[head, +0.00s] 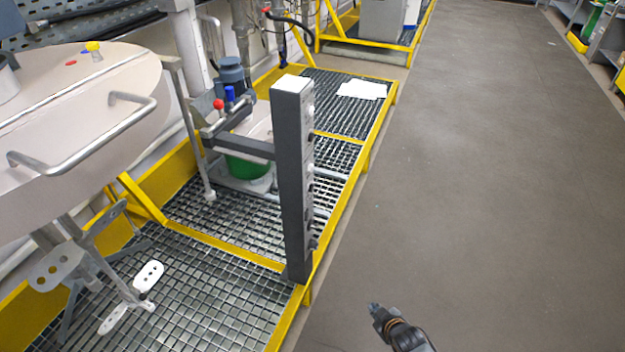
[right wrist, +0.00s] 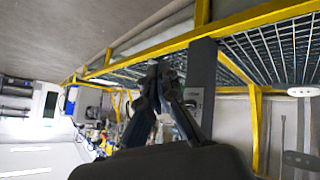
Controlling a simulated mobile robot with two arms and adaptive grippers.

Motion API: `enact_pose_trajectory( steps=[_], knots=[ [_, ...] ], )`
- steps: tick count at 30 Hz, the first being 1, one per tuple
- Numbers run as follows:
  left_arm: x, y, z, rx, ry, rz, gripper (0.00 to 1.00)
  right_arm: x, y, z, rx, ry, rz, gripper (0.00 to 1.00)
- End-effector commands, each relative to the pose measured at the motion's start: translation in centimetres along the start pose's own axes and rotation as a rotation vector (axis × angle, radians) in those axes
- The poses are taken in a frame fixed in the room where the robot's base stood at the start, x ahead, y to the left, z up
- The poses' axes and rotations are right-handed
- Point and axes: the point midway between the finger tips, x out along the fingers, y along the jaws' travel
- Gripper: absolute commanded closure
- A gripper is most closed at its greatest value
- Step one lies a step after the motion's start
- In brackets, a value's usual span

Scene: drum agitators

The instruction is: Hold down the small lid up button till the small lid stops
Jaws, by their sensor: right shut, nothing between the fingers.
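A tall dark grey control post (head: 293,180) stands at the edge of the grated platform, with several light buttons along its right side, seen edge-on. I cannot tell which is the small lid up button. My right gripper (head: 376,308) is shut and empty, low over the floor to the right of the post and apart from it. In the right wrist view my shut gripper (right wrist: 160,72) points towards the platform, with the post (right wrist: 201,88) just beside it. A large pale vessel lid with a bar handle (head: 85,130) is at the left. My left gripper is not in view.
The grated platform (head: 215,225) has yellow edges (head: 345,200). A green drum (head: 247,167) stands behind the post, with white sheets (head: 362,90) lying further back. The grey floor (head: 480,170) at the right is clear. Shelves (head: 602,55) stand at the far right.

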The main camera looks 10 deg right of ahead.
Motion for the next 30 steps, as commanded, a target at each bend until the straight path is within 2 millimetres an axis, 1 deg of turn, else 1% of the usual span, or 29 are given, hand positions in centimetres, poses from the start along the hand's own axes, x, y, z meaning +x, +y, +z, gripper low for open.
enact_pose_trajectory(
  steps=[1,2,3,5,6,7,8,9,11,12,15,18,21,25,30],
  knots=[
    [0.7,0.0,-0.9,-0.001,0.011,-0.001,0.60,1.1,1.7,-2.8,-0.029,0.068,0.030,1.00],
    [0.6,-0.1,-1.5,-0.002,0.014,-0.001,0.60,1.3,2.8,-4.7,-0.049,0.107,0.048,1.00],
    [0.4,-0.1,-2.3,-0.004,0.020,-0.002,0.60,1.4,4.0,-7.2,-0.074,0.157,0.070,1.00],
    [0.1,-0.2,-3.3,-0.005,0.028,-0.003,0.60,1.2,6.0,-10.9,-0.113,0.234,0.107,1.00],
    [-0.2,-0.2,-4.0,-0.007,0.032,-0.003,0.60,0.8,7.2,-13.5,-0.142,0.287,0.133,1.00],
    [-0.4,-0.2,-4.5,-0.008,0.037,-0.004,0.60,0.4,8.0,-15.4,-0.162,0.326,0.153,1.00],
    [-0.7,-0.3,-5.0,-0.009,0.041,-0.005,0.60,-0.1,8.9,-17.2,-0.183,0.365,0.173,1.00],
    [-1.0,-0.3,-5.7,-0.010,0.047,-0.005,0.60,-0.8,9.9,-19.6,-0.212,0.416,0.200,1.00],
    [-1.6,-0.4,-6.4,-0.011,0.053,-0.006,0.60,-2.3,11.2,-23.0,-0.253,0.490,0.240,1.00],
    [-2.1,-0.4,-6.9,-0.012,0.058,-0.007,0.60,-3.4,11.9,-25.0,-0.279,0.536,0.266,1.00],
    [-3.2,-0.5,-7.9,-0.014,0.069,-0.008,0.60,-6.2,13.3,-29.2,-0.337,0.633,0.323,1.00],
    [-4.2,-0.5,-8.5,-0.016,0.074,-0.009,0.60,-8.5,14.0,-32.0,-0.378,0.702,0.365,1.00],
    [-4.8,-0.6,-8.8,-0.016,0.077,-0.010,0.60,-10.0,14.4,-33.5,-0.404,0.742,0.390,1.00],
    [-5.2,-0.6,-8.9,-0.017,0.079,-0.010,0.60,-10.8,14.6,-34.2,-0.414,0.759,0.401,1.00],
    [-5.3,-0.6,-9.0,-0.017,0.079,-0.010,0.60,-10.8,14.6,-34.3,-0.414,0.759,0.401,1.00]
  ],
)
